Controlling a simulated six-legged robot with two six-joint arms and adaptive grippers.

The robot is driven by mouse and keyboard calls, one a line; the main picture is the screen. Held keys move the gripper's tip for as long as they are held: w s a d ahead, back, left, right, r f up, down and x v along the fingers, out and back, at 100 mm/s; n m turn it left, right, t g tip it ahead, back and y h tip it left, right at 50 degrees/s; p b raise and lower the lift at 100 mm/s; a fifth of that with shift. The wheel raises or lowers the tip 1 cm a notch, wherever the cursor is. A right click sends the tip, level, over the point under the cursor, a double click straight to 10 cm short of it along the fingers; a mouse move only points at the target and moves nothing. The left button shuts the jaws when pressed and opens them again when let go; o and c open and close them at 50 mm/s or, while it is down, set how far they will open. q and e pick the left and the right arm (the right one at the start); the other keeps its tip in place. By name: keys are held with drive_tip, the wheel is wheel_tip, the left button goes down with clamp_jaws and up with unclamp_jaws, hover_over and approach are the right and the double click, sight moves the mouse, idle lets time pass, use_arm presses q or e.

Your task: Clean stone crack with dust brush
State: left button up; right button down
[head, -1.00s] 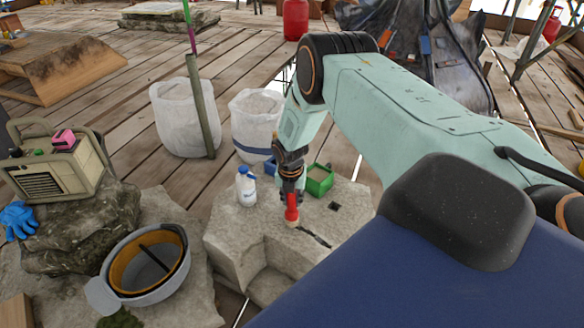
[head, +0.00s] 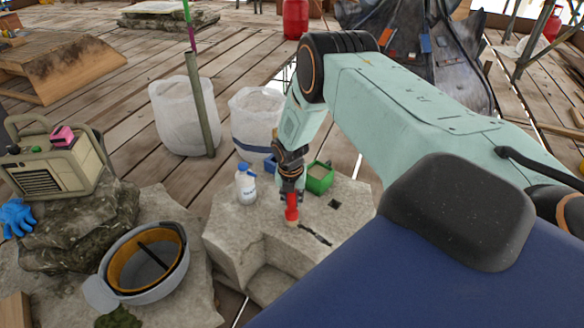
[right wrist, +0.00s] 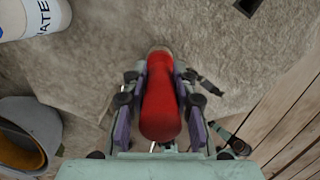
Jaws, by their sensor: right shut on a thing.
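My right gripper (head: 291,186) points down over the pale stone block (head: 238,220) and is shut on the red handle of the dust brush (head: 291,207). The handle stands roughly upright between the fingers, and its lower end is at the stone top. The handle also shows in the right wrist view (right wrist: 160,105), between the purple finger pads; the bristles are hidden. My left gripper is not in view.
A white bottle with a blue cap (head: 246,186) and a green box (head: 319,178) stand on the stone. A small dark square (head: 335,204) lies right of the brush. White bags (head: 186,115) stand behind. A grey bowl (head: 115,285) and a generator (head: 50,165) are at left.

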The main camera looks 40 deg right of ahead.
drive_tip(key=shift+s, duration=0.1)
drive_tip(key=s+d+p, duration=0.1)
drive_tip(key=s+p, duration=0.3)
drive_tip(key=s, duration=0.2)
drive_tip(key=shift+d, duration=0.15)
idle(1.0)
drive_tip(key=shift+p, duration=0.3)
drive_tip(key=shift+s+d+p, duration=0.2)
drive_tip(key=shift+s+p, duration=0.35)
drive_tip(key=shift+s, duration=0.15)
drive_tip(key=shift+s+d+p, duration=0.15)
drive_tip(key=shift+s+p, duration=0.4)
drive_tip(key=shift+s, duration=0.1)
drive_tip(key=shift+s+d+p, duration=0.15)
drive_tip(key=shift+s+p, duration=0.5)
drive_tip(key=shift+s, duration=0.15)
drive_tip(key=shift+s+d+p, duration=0.15)
drive_tip(key=shift+s+p, duration=0.45)
drive_tip(key=shift+s, duration=0.15)
drive_tip(key=shift+s, duration=0.1)
drive_tip(key=shift+s+d+p, duration=0.2)
drive_tip(key=shift+s+p, duration=0.45)
drive_tip(key=shift+p, duration=0.05)
drive_tip(key=shift+s+d+p, duration=0.15)
drive_tip(key=shift+s+p, duration=0.5)
